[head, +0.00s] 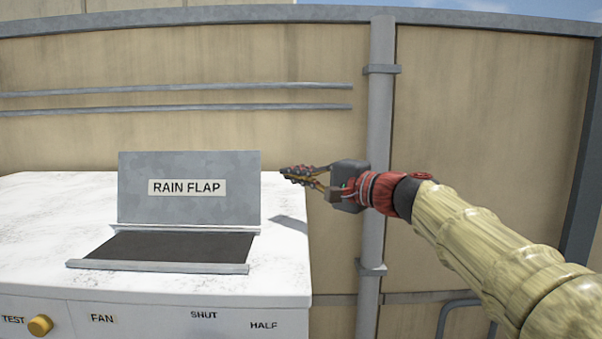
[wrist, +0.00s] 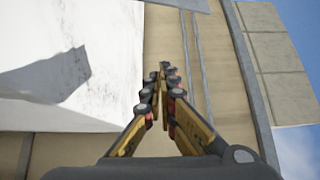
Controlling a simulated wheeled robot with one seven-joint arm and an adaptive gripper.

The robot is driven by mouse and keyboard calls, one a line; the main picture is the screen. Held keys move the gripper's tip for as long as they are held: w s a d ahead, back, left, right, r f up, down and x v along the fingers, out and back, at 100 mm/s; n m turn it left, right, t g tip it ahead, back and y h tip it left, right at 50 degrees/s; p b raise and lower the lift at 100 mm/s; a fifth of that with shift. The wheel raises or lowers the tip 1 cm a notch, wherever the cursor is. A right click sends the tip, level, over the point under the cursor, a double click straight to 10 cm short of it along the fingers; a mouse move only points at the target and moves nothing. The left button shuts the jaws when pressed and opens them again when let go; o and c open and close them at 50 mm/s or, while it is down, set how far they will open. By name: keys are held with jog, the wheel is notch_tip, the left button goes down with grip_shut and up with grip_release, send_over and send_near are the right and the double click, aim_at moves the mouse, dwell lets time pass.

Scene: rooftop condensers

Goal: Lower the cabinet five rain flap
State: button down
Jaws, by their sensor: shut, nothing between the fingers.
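The rain flap (head: 190,205) is a grey metal plate labelled "RAIN FLAP". It stands raised, nearly upright, behind a dark rectangular opening (head: 170,246) in the white cabinet top (head: 285,262). My gripper (head: 284,174) is shut and empty, to the right of the flap's upper right corner and apart from it. Its fingers point left in the head view. In the wrist view my gripper (wrist: 163,72) shows its fingertips together, with the white cabinet (wrist: 105,45) at the left. The flap is not clearly seen in the wrist view. No cabinet number is visible.
The cabinet front has a yellow knob (head: 40,325) and the labels TEST, FAN, SHUT and HALF. A grey vertical pipe (head: 377,150) stands behind my gripper against the tan wall (head: 480,130). Two thin horizontal conduits (head: 200,109) run along the wall above the flap.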

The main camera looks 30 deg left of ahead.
aim_at(252, 181)
jog(key=shift+s+a+b, duration=0.15)
jog(key=shift+s+a, duration=0.6)
jog(key=shift+a, duration=0.6)
jog(key=shift+s+a+b, duration=0.15)
jog(key=shift+s+a, duration=0.6)
jog(key=shift+a, duration=0.65)
jog(key=shift+s+a+b, duration=0.15)
jog(key=shift+s+a, duration=0.6)
jog(key=shift+a, duration=0.6)
jog(key=shift+s+d+b, duration=0.4)
jog(key=shift+s+b, duration=0.15)
jog(key=shift+s, duration=0.2)
jog(key=shift+s+d+b, duration=0.45)
jog(key=shift+s+b, duration=0.1)
jog(key=shift+s, duration=0.15)
jog(key=shift+s+d+b, duration=0.4)
jog(key=shift+s+b, duration=0.15)
jog(key=shift+s, duration=0.2)
jog(key=w+d+r, duration=0.3)
jog(key=w+d, duration=0.3)
jog(key=d, duration=0.5)
jog(key=shift+w+d, duration=0.15)
jog(key=shift+d, duration=0.05)
jog(key=s+d+b, duration=0.5)
jog(key=s+b, duration=0.1)
jog(key=s, duration=0.4)
jog(key=shift+s+d, duration=0.3)
jog(key=shift+d, duration=0.1)
